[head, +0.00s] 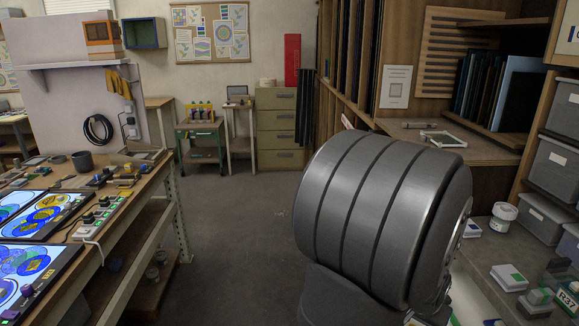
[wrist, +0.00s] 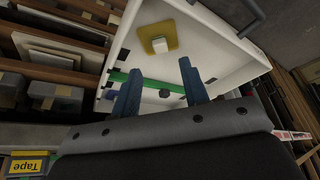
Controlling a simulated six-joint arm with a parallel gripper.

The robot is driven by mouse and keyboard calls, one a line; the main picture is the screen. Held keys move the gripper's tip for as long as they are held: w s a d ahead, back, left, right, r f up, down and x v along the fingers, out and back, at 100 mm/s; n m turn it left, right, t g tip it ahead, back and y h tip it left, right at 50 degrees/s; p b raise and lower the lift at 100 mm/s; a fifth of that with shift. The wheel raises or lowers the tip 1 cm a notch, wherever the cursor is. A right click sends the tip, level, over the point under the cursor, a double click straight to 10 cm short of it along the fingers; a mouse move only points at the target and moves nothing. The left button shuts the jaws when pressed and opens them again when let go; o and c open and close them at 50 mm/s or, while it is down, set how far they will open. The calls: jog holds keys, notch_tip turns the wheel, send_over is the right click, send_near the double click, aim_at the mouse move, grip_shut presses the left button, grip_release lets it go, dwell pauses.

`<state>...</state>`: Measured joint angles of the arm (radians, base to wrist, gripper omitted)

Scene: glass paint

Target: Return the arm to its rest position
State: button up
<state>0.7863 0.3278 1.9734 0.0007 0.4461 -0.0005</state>
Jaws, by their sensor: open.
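My gripper (wrist: 158,75) shows in the wrist view with its two blue fingers apart and nothing held between them. Beyond the fingers is a white open box or tray (wrist: 214,45), seen at a tilt, with a yellow square and a green strip on it. I cannot tell how far it is from the fingertips. In the head view my own dark grey ribbed arm part fills the lower right middle, and the gripper cannot be seen there.
A workbench (head: 150,190) with stained-glass panels (head: 45,215) stands at the left. Grey bins (head: 555,165) and a white tub (head: 503,212) are at the right. A drawer cabinet (head: 278,135) stands at the back. The floor (head: 235,240) between is clear.

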jog(key=x, duration=0.7)
jog(key=shift+f, duration=0.3)
jog(key=shift+w+d+r, duration=0.1)
jog(key=shift+r, duration=0.6)
